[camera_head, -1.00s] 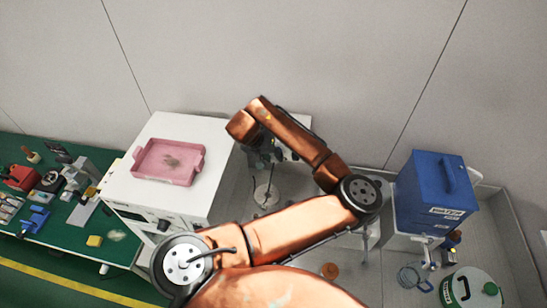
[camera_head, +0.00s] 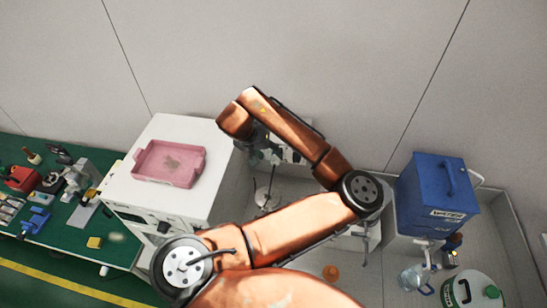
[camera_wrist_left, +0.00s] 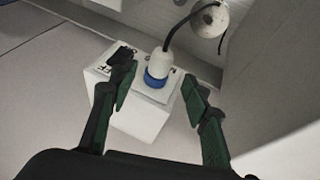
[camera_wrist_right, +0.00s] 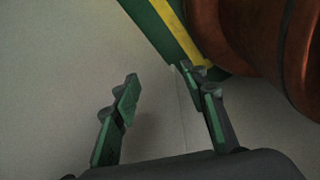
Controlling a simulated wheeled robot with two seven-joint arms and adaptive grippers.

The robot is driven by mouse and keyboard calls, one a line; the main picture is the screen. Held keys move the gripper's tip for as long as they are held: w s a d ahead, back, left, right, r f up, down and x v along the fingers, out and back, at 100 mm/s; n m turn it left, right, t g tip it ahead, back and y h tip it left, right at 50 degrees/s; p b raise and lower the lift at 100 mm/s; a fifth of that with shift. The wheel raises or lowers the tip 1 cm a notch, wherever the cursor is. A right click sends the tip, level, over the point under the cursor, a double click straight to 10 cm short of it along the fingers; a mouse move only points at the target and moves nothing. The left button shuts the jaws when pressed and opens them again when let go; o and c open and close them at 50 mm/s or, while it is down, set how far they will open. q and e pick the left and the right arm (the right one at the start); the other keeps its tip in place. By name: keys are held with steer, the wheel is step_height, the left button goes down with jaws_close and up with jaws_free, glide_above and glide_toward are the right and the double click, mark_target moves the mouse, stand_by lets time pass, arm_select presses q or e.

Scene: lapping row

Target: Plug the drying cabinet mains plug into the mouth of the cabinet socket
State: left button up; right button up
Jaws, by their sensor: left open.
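The mains plug (camera_wrist_left: 159,66) is white, with a black cable leaving its top. A blue ring (camera_wrist_left: 155,79) sits at its lower end, against the face of the white cabinet socket box (camera_wrist_left: 140,116). I cannot tell how deep the plug sits, and the socket mouth is hidden. My left gripper (camera_wrist_left: 157,82) is open, its green-padded fingers on either side of the plug and apart from it. In the head view the left gripper (camera_head: 262,150) is small beside the white cabinet. My right gripper (camera_wrist_right: 168,90) is open and empty above bare floor.
The white cabinet (camera_head: 160,128) carries a pink tray (camera_head: 166,165). A round pale fitting (camera_wrist_left: 210,18) stands behind the plug's cable. A blue box (camera_head: 437,190) is at the right. A green bench (camera_head: 60,225) with tools is at the left.

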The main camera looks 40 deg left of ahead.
arm_select(q)
steer(key=v, duration=0.6)
steer(key=shift+r, duration=0.25)
steer(key=shift+s, duration=0.1)
